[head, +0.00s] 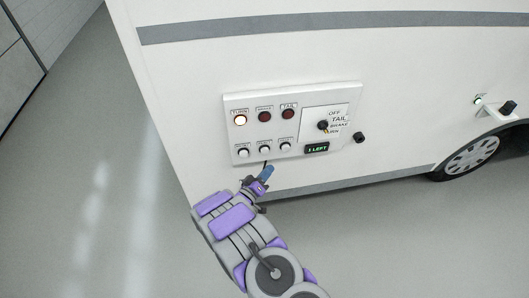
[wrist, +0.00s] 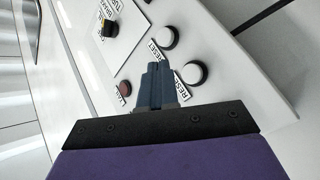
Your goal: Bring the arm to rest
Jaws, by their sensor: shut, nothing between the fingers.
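My purple and grey arm reaches up from the bottom of the head view toward the white side of the motorhome. My gripper (head: 268,171) is shut and empty, just below the lower edge of the white control panel (head: 234,130). In the wrist view the blue-grey fingers (wrist: 155,72) are together, in front of the panel face. White reset buttons (wrist: 195,73) lie beside the fingertips. Whether the fingers touch the panel cannot be told.
The panel has a lit TURN lamp (head: 240,120), two dark red lamps, a black selector knob (head: 323,125) and a display (head: 317,148) reading "1 LEFT". A black knob (head: 359,138) sits to the right. A wheel (head: 470,155) stands far right. The floor at left is clear.

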